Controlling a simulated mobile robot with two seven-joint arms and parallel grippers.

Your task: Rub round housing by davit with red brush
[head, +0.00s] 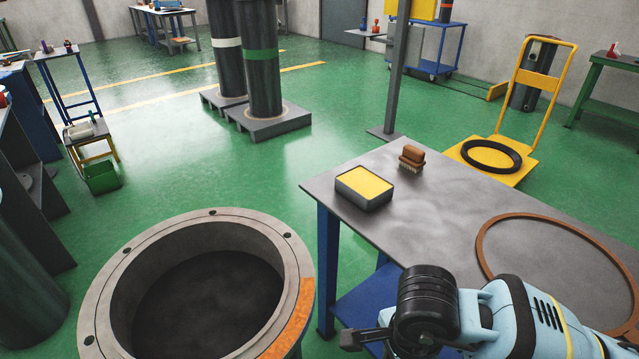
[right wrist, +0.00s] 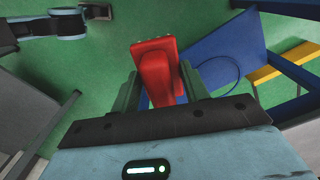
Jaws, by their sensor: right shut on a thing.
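The red brush (right wrist: 156,75) shows in the right wrist view. My right gripper (right wrist: 162,88) is shut on it, with a green finger at each side. The brush is not visible in the head view, where my right arm comes in at the lower right. A large round flanged housing (head: 97,270) stands open side up at the lower left of the head view. Its flange has bolt holes and an orange-brown patch (head: 296,318) at the front right. The brush is apart from the housing. A grey upright post (head: 397,70) stands behind the table; I cannot tell if it is the davit.
The grey table (head: 450,210) right of the housing bears a yellow-topped box (head: 364,188), a brown brush (head: 412,158) and a brown ring (head: 510,220). Two dark banded cylinders (head: 262,75) stand on pallets behind. A yellow trolley (head: 515,160) holds a black ring. Green floor between is clear.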

